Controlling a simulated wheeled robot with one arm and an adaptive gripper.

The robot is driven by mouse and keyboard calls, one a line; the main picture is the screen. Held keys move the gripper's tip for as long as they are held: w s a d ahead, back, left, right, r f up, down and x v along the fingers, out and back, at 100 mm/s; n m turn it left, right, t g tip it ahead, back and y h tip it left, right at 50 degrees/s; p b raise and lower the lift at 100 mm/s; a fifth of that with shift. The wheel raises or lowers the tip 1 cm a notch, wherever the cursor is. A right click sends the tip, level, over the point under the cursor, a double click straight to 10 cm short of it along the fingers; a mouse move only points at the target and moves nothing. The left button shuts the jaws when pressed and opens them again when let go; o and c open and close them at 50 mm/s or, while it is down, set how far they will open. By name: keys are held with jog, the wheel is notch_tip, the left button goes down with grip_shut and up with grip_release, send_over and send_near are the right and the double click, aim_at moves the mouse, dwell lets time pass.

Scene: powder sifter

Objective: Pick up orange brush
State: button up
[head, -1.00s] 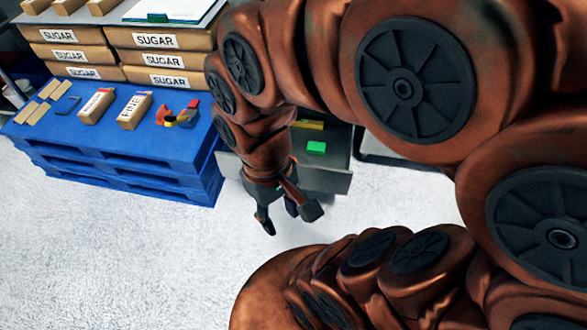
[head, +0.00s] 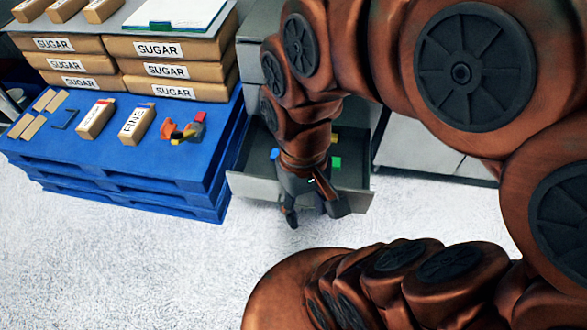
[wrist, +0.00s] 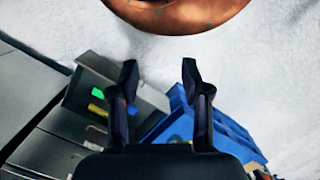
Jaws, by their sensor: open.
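A cluster of small orange, red, yellow and grey items (head: 182,130) lies on the blue pallet (head: 120,165) at the left in the head view. It is too small to tell whether the orange brush is among them. My gripper (head: 308,214) hangs pointing down in front of an open grey drawer, to the right of the pallet. In the wrist view my gripper (wrist: 160,76) has its two black fingers apart with nothing between them. The blue pallet (wrist: 222,135) shows there beyond the right finger.
The open drawer (head: 248,186) holds a green block (head: 336,163), a blue block (head: 274,154) and a yellow one, partly hidden by my arm. A FINE bag (head: 137,121), another small bag and stacked SUGAR bags (head: 155,48) occupy the pallet. The white floor in front is clear.

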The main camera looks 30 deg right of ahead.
jog(key=w+a+f+m+y+b, duration=0.1)
jog(key=w+f+m+y+b, duration=0.4)
jog(key=w+f, duration=0.45)
jog(key=w+f+m+y+b, duration=0.35)
jog(key=w+f+b, duration=0.3)
jog(key=w, duration=0.65)
jog(key=w+d+f+m+t+y+b, duration=0.25)
jog(key=w+d+f+m+b, duration=0.3)
jog(key=d+f, duration=0.4)
jog(key=w+d+f+m+t+y+b, duration=0.1)
jog(key=w+d+f+m+t+b, duration=0.25)
jog(key=w+d+f+m, duration=0.5)
jog(key=s+d+f+m+t+h+b, duration=0.1)
jog(key=s+d+f+m+t+b, duration=0.15)
jog(key=d+f, duration=0.6)
jog(key=s+d+f+m+t+b, duration=0.25)
jog(key=d+f, duration=0.35)
jog(key=f, duration=0.5)
jog(key=shift+g, duration=0.5)
jog(key=shift+w+d+b+x, duration=0.1)
jog(key=shift+b+x, duration=0.25)
jog(key=shift+x, duration=1.05)
jog(key=shift+w+d+b+x, duration=0.15)
jog(key=shift+b+x, duration=0.25)
jog(key=shift+x, duration=0.95)
jog(key=shift+w+d+b+x, duration=0.1)
jog(key=shift+b+x, duration=0.25)
jog(key=shift+x, duration=1.05)
jog(key=shift+f, duration=0.15)
jog(key=shift+c, duration=0.2)
